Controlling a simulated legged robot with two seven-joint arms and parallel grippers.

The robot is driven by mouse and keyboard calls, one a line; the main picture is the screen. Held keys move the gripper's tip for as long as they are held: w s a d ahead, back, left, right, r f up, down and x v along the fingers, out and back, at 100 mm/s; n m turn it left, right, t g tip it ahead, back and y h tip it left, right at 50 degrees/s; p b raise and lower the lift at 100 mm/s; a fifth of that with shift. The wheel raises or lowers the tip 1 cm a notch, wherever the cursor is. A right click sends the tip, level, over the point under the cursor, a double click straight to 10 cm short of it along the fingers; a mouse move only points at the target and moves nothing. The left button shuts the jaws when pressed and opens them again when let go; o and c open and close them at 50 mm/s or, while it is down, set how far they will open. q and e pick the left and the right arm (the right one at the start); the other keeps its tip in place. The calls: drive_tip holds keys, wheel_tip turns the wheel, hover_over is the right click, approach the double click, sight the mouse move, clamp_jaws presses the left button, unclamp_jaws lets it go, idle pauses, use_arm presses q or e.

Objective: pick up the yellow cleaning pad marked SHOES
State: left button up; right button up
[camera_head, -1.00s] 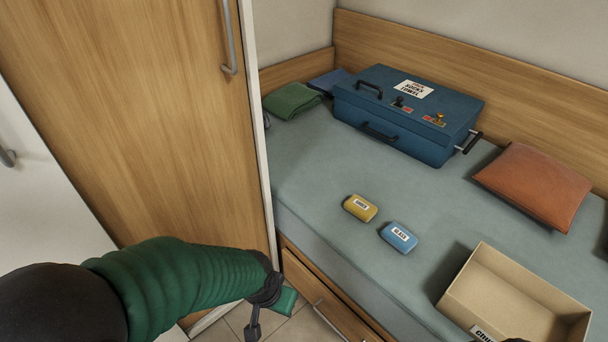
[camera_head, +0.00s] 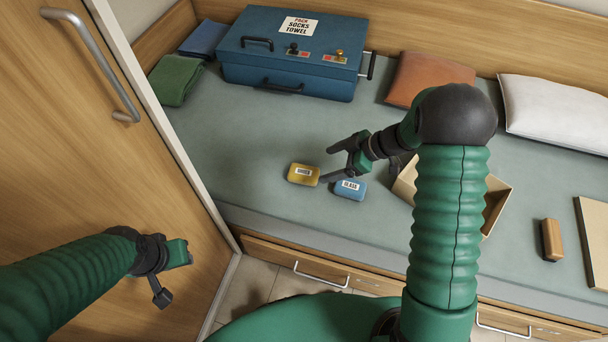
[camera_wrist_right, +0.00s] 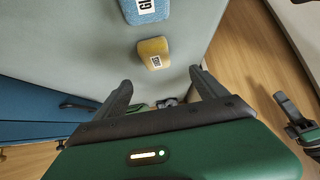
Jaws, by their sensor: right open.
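The yellow pad marked SHOES (camera_head: 304,174) lies flat on the grey-green bed, label up. Just right of it lies a blue pad marked GLASS (camera_head: 350,189). My right gripper (camera_head: 326,166) is open and empty, its fingertips pointing left near the yellow pad's right end. In the right wrist view the yellow pad (camera_wrist_right: 153,53) shows beyond and between the open fingertips (camera_wrist_right: 160,78), not touched by them; the blue pad (camera_wrist_right: 146,9) is farther off at the top edge. My left gripper (camera_head: 168,268) hangs low before the wooden door; its jaw state is unclear.
A blue case (camera_head: 290,65) stands at the back with green (camera_head: 177,80) and blue cloths (camera_head: 205,38) left of it. A cardboard box (camera_head: 497,200) is partly hidden behind my right arm. Orange (camera_head: 425,75) and white pillows (camera_head: 555,108) lie behind. A wooden door (camera_head: 100,200) stands left.

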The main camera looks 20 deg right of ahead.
sight(304, 172)
drive_tip(key=b+x, duration=0.2)
drive_tip(key=x, duration=0.5)
drive_tip(key=shift+a, duration=0.1)
drive_tip(key=f+b, duration=0.1)
drive_tip(key=w+a+f+b, duration=0.1)
drive_tip(key=w+f+b, duration=0.1)
drive_tip(key=f, duration=0.1)
drive_tip(key=shift+a+b, duration=0.4)
drive_tip(key=shift+w+a, duration=0.15)
drive_tip(key=shift+r, duration=0.1)
drive_tip(key=shift+a, duration=0.1)
drive_tip(key=c, duration=1.4)
use_arm(q)
drive_tip(key=s+x, duration=0.1)
drive_tip(key=x, duration=0.5)
drive_tip(key=shift+s+a+f, duration=0.15)
drive_tip(key=shift+f, duration=0.25)
use_arm(e)
drive_tip(key=shift+c, duration=0.2)
use_arm(q)
drive_tip(key=shift+r, duration=0.1)
